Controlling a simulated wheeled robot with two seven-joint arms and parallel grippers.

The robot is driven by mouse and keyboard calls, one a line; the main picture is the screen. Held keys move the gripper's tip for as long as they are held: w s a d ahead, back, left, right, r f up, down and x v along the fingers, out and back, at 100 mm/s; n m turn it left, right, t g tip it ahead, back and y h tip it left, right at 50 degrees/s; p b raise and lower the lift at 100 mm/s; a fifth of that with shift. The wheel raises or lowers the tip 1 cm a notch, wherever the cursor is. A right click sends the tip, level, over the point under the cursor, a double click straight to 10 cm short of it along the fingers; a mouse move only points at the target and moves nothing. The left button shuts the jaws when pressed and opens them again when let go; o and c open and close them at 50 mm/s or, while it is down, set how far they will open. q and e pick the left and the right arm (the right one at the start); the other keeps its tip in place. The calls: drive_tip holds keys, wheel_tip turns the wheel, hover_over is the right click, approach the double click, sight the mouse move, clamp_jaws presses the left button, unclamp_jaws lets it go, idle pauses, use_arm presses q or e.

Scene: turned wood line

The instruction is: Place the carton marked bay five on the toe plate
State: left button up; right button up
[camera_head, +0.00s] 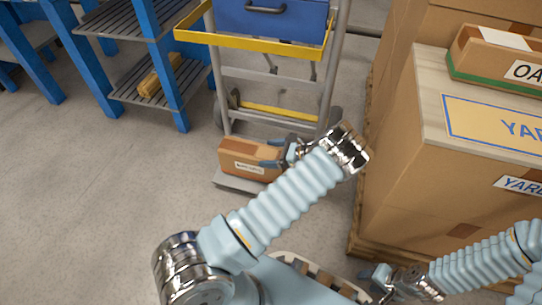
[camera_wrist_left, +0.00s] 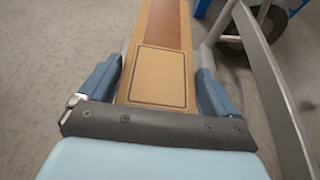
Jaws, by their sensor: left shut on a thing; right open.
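A brown carton (camera_head: 238,158) with a small white label sits low at the foot of the hand truck (camera_head: 223,95), over the grey toe plate (camera_head: 228,181). I cannot read the label, nor tell whether the carton touches the plate. My left gripper (camera_head: 281,157) is shut on the carton's right part. In the left wrist view, the carton (camera_wrist_left: 160,75) lies between the blue fingers of the left gripper (camera_wrist_left: 157,90). The plate's right part is hidden by the carton and my left arm. My right gripper (camera_head: 374,283) is open and empty at the bottom.
Large cartons (camera_head: 400,150) on a pallet (camera_head: 357,235) stand at the right, with a smaller carton (camera_head: 500,60) on top. A blue rack (camera_head: 160,60) stands back left. The left floor is clear.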

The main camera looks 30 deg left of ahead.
use_arm(q)
drive_tip(key=shift+f, duration=0.25)
drive_tip(key=o, duration=1.4)
drive_tip(key=shift+d+r, duration=0.2)
drive_tip(key=shift+d, duration=0.05)
drive_tip(key=p+v, duration=0.1)
drive_tip(key=v, duration=0.6)
